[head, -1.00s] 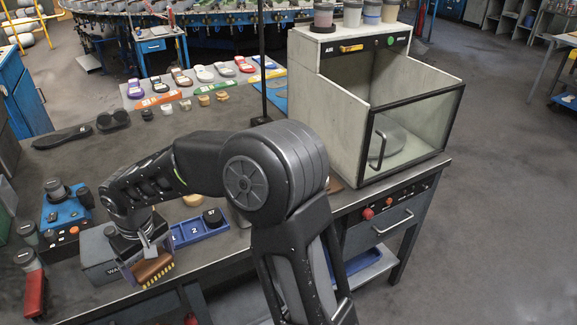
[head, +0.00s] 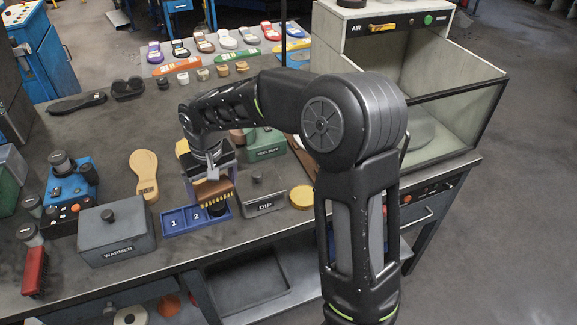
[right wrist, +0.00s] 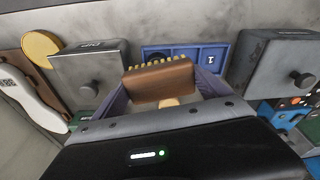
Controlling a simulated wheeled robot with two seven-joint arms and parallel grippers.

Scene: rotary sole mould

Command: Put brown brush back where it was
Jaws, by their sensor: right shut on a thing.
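The brown brush (head: 214,192), a brown block with yellow bristles, is held in my right gripper (head: 211,180). In the right wrist view the brush (right wrist: 158,77) sits between the purple fingers of the gripper (right wrist: 163,98), bristles pointing away from the palm. Whether the bristles touch the tray cannot be told. My left gripper is not in view.
A grey warmer box (head: 115,235) stands left of the tray, and a grey dip box (head: 262,190) right of it. A tan sole (head: 145,175) lies behind. A red brush (head: 35,270) is at the front left. A round yellow lid (head: 301,197) lies right of the dip box.

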